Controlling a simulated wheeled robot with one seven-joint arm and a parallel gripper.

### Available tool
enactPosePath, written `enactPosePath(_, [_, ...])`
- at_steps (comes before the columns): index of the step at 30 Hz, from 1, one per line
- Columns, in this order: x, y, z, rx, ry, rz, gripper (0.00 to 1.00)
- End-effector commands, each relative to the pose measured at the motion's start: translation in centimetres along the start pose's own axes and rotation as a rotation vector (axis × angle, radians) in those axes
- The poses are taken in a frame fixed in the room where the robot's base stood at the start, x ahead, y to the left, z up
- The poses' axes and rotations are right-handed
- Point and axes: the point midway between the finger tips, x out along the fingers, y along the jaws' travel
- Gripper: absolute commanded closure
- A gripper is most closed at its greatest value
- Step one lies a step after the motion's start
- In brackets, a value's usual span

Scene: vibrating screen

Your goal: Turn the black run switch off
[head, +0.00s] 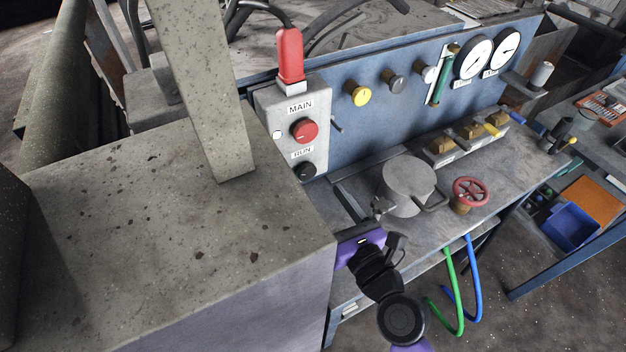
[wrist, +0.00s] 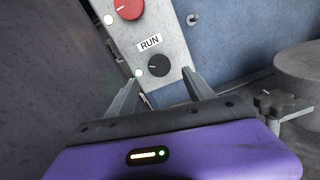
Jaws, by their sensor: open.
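The black run switch (head: 304,170) is a round knob low on the grey control box (head: 262,105), under the RUN label. In the wrist view the black run switch (wrist: 158,66) shows a small pale pointer mark, and lies between and beyond my fingertips. My gripper (wrist: 162,80) is open and empty, with one finger on each side of the knob in the picture. I see no contact with it. In the head view my purple gripper body is below and right of the box, above the bench.
A red MAIN knob (head: 304,130) sits above the run switch. A red-handled lever (head: 290,55) tops the box. A concrete block (head: 200,230) with a post stands close on the left. A grey round pot (head: 408,185) and red handwheel (head: 470,193) are on the bench at right.

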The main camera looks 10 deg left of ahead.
Motion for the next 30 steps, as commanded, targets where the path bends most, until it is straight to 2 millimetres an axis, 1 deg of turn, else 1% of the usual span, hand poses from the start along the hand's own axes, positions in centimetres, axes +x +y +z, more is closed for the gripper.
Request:
enactPosePath(1, [0.9,0.1,0.2,-0.001,-0.001,0.001,0.38])
enactPosePath(3, [2.0,0.1,0.2,0.0,-0.001,0.002,0.38])
enactPosePath(9, [4.5,0.1,0.1,0.001,0.0,0.002,0.38])
enactPosePath(14, [5.4,0.1,0.0,0.003,0.0,0.001,0.38])
enactPosePath(21, [5.5,0.0,0.0,0.004,-0.001,0.0,0.38])
enactPosePath(22, [5.5,0.0,0.0,0.004,-0.001,0.0,0.4])
enactPosePath(23, [5.5,0.0,0.0,0.004,-0.001,0.0,0.46])
enactPosePath(24, [5.5,0.0,0.0,0.004,-0.001,0.0,0.54])
enactPosePath(26, [5.4,0.0,0.0,0.004,-0.001,0.0,0.66])
enactPosePath(27, [5.4,0.0,0.0,0.004,-0.001,0.0,0.74])
enactPosePath(29, [5.4,0.0,0.0,0.004,-0.001,0.0,0.85])
enactPosePath(30, [5.4,0.0,0.0,0.004,-0.001,0.0,0.93])
